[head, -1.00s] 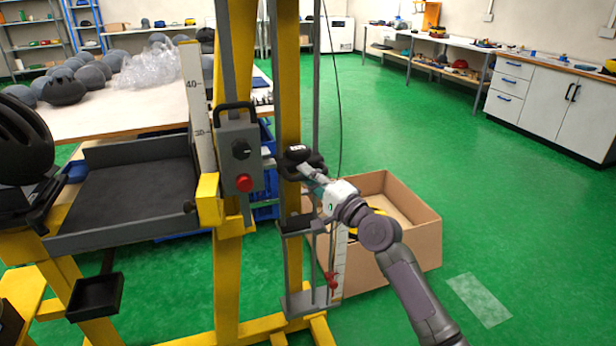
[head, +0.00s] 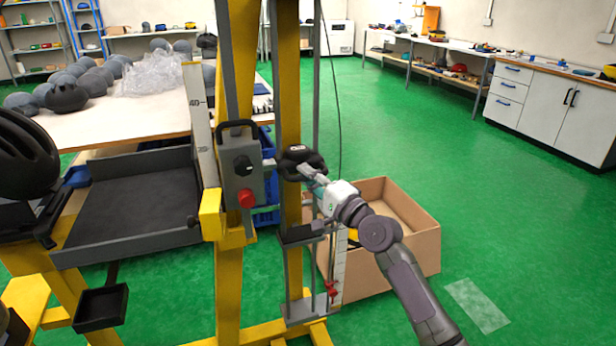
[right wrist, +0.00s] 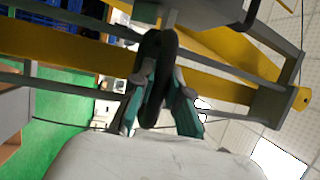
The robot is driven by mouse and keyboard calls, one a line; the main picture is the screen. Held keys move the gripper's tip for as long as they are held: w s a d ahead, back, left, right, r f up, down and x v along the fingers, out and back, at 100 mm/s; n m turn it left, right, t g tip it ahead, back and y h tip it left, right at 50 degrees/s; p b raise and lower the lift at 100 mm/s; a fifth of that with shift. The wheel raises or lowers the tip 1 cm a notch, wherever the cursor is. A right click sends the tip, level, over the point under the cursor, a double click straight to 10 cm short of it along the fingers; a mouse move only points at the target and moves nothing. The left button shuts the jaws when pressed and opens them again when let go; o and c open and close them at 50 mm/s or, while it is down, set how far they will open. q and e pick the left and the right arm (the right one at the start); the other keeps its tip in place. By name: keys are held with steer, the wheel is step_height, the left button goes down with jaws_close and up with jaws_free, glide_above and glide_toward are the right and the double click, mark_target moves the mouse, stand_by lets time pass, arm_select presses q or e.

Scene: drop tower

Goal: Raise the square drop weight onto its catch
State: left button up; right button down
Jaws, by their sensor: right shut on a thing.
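A dark weight (head: 297,158) with a pale mark is on the drop tower (head: 289,100), in front of its yellow upright. Its square outline is hard to make out. My right gripper (head: 313,174) is shut on its dark handle, reaching in from the right. In the right wrist view, the dark loop-like handle (right wrist: 158,62) stands between the two fingers (right wrist: 158,95). A dark block (head: 302,235) sits on the tower below the weight, with a visible gap between them. I cannot make out the catch. My left gripper is not in view.
A grey control box (head: 241,175) with a red button is left of the weight. A cardboard box (head: 408,245) stands on the floor behind my right arm. A grey tray (head: 130,205) and black helmet (head: 25,155) are at the left. Green floor is open at the right.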

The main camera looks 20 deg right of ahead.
steer(key=c, duration=1.2)
jaws_free()
steer(key=shift+d+r, duration=0.15)
steer(key=shift+r, duration=0.3)
steer(key=shift+o, duration=0.3)
steer(key=shift+f, duration=0.25)
steer(key=shift+s, duration=0.1)
steer(key=v, duration=1.1)
steer(key=shift+s, duration=0.4)
steer(key=shift+d+f, duration=0.1)
steer(key=shift+d, duration=0.05)
